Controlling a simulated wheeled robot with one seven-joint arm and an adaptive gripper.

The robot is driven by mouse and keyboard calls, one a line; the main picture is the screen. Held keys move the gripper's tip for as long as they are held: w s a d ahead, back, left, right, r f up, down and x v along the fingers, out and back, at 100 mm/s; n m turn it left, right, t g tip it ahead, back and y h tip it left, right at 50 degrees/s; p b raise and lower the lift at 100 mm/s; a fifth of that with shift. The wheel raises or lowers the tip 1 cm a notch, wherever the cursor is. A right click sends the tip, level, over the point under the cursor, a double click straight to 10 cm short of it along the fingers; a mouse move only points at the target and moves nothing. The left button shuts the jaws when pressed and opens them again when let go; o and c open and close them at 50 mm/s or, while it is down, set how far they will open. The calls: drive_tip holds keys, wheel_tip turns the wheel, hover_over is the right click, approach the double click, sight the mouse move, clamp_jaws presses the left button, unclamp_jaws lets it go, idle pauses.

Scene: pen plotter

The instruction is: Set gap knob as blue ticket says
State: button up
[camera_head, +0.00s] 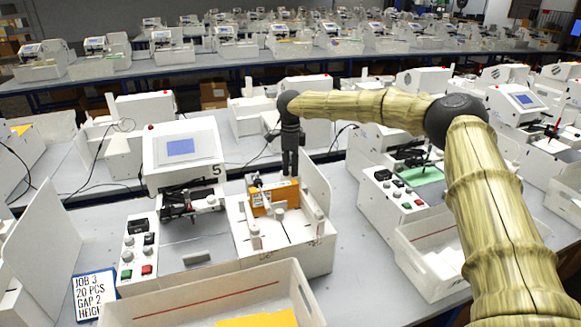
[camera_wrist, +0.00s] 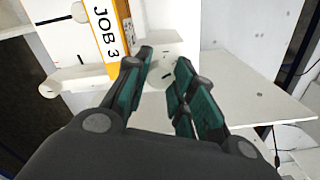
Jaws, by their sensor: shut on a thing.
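The blue-edged ticket (camera_head: 95,292) stands at the lower left in the head view; it reads JOB 3, 20 PCS, GAP 2, and its last line starting HEIGH is cut off by a bin. The white feeder unit (camera_head: 285,258) holds an orange pack (camera_head: 262,203), labelled JOB 3 in the wrist view (camera_wrist: 108,30). My gripper (camera_head: 291,170) reaches down behind this pack. In the wrist view, its fingers (camera_wrist: 160,88) are shut around a white round knob (camera_wrist: 163,72) with a small dark mark. The fingers partly cover it, and I cannot read its setting.
A white plotter (camera_head: 182,152) marked 5 and a button panel (camera_head: 138,248) stand to the left. A white bin (camera_head: 180,306) is in front. The feeder's tall side panel (camera_head: 314,187) is close to my gripper's right.

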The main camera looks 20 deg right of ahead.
drive_tip(key=shift+w+d+r+n, duration=0.15)
drive_tip(key=shift+r+n, duration=0.25)
drive_tip(key=shift+n, duration=0.1)
drive_tip(key=o, duration=1)
drive_tip(key=shift+o, duration=0.3)
drive_tip(key=shift+f, duration=0.2)
wheel_tip(320, 180, up, 12)
